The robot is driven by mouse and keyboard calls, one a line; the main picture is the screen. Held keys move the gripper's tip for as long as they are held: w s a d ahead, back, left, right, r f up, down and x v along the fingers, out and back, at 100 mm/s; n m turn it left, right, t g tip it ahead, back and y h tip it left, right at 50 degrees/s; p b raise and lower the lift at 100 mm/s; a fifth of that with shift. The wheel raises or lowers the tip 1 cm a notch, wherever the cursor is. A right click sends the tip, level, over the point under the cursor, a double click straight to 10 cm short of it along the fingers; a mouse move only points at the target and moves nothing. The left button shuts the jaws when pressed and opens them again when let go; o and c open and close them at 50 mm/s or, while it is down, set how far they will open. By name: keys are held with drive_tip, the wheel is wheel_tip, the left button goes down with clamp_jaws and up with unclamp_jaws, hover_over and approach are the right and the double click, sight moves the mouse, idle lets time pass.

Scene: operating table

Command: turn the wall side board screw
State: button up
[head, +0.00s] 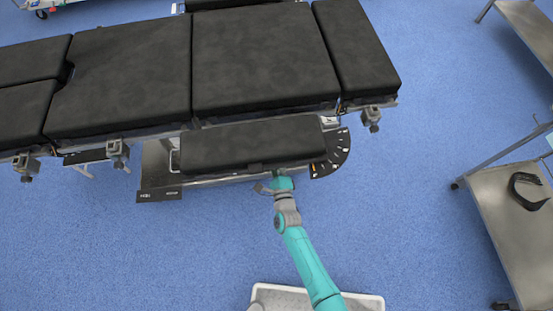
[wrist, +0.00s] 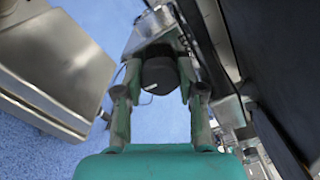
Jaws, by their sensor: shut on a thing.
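The side board (head: 250,145) is a black padded board along the near side of the operating table. The screw (wrist: 158,75) is a dark round knob with a white mark, seen in the wrist view below a metal clamp (wrist: 152,35). My gripper (wrist: 158,88) has its green and grey fingers on both sides of the knob and is shut on it. In the head view my gripper (head: 275,183) is at the near edge of the side board, and the knob is hidden there.
The operating table (head: 265,60) has several black pads. Rail clamps (head: 118,150) hang along its near edge. A steel cart (head: 500,215) with a black curved item (head: 528,190) stands at the right. Blue floor (head: 400,220) is clear between.

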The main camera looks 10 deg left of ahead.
drive_tip(key=n, duration=0.4)
drive_tip(key=shift+n, duration=0.3)
drive_tip(key=n, duration=1.4)
drive_tip(key=shift+n, duration=0.3)
drive_tip(key=n, duration=0.9)
drive_tip(key=shift+n, duration=4.2)
